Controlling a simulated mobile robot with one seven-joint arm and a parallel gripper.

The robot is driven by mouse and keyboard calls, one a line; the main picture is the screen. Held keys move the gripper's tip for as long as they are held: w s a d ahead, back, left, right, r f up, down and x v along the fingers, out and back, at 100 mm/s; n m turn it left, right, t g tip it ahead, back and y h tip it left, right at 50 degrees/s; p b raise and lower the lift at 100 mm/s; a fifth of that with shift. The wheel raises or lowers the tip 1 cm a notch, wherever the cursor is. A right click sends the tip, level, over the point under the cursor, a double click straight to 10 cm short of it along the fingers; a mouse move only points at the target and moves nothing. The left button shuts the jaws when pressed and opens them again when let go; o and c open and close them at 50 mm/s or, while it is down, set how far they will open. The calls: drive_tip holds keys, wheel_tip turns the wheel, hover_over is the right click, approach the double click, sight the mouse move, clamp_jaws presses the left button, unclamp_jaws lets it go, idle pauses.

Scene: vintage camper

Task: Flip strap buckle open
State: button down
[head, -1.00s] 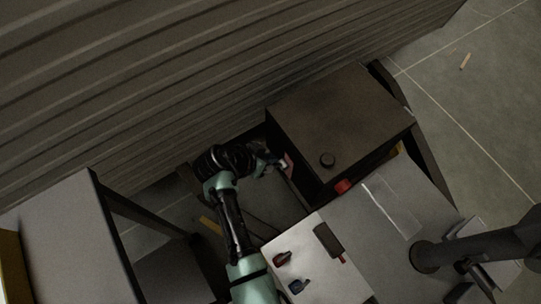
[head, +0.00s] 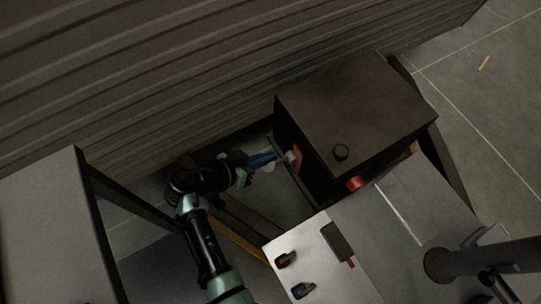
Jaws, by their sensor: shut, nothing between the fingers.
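A dark box (head: 355,105) stands against the corrugated wall, with a round black knob on its top. On its left side is a small reddish part (head: 298,155); it may be the strap buckle, but it is too small and dim to tell, and I cannot make out a strap. My gripper (head: 290,157) reaches in from the left, shut, its tip at or very near the reddish part. I cannot tell whether they touch.
A grey worktop (head: 385,235) lies below the box, with a red item (head: 355,184) at the box's foot. A white panel (head: 290,256) holds small dark, red and blue items. A grey cabinet (head: 45,220) stands at left. A dark gap lies under my arm.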

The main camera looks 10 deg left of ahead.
drive_tip(key=shift+s+a+f+b, duration=0.15)
drive_tip(key=shift+a+f+b, duration=0.1)
drive_tip(key=shift+f+b, duration=0.15)
idle(0.4)
